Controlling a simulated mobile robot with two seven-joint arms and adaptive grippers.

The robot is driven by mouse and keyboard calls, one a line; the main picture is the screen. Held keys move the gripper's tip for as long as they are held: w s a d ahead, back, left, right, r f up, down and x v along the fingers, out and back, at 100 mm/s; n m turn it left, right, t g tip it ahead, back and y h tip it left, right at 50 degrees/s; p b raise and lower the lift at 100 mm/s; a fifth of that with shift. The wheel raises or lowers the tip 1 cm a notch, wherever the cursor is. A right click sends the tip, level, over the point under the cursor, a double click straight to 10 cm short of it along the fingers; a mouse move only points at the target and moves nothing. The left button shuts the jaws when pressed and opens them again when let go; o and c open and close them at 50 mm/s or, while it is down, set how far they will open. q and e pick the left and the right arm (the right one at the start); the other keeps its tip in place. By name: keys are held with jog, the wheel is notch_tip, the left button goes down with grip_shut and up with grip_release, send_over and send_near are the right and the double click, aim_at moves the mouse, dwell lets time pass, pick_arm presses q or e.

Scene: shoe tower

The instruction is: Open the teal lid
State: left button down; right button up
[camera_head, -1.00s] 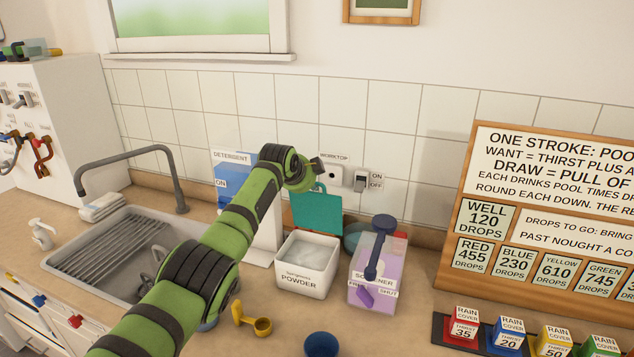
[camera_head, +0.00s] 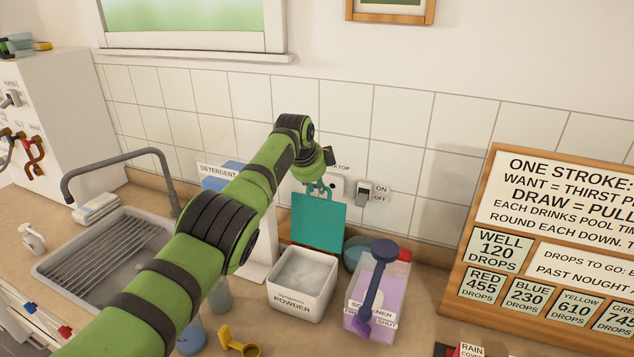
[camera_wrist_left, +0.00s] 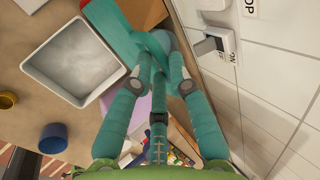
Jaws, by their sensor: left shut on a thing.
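The teal lid (camera_head: 318,222) stands up at the back edge of the white powder box (camera_head: 302,296), so the box is open and pale powder (camera_head: 303,270) shows inside. My left gripper (camera_head: 322,187) is shut on the handle at the lid's top edge. In the left wrist view the gripper's fingers (camera_wrist_left: 158,78) meet on the teal lid (camera_wrist_left: 108,22), and the open box (camera_wrist_left: 75,62) lies to their left. Finger and lid colours are alike there, so the exact contact is hard to see. My right gripper is not in view.
A purple softener container (camera_head: 385,285) with a dark blue lever stands right of the box. The detergent dispenser (camera_head: 222,172) is behind my arm. A wall switch (camera_head: 363,194) is close right of the gripper. A yellow scoop (camera_head: 240,346) lies in front.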

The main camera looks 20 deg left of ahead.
pick_arm(q)
jog(key=shift+w+r, duration=0.1)
jog(key=shift+r, duration=0.35)
jog(key=c, duration=1.1)
grip_release()
jog(key=shift+c, duration=0.2)
jog(key=shift+s, duration=0.2)
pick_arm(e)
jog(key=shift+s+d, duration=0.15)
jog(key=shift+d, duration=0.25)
pick_arm(q)
jog(key=v, duration=1.2)
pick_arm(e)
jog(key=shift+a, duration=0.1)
pick_arm(q)
jog(key=shift+s, duration=0.15)
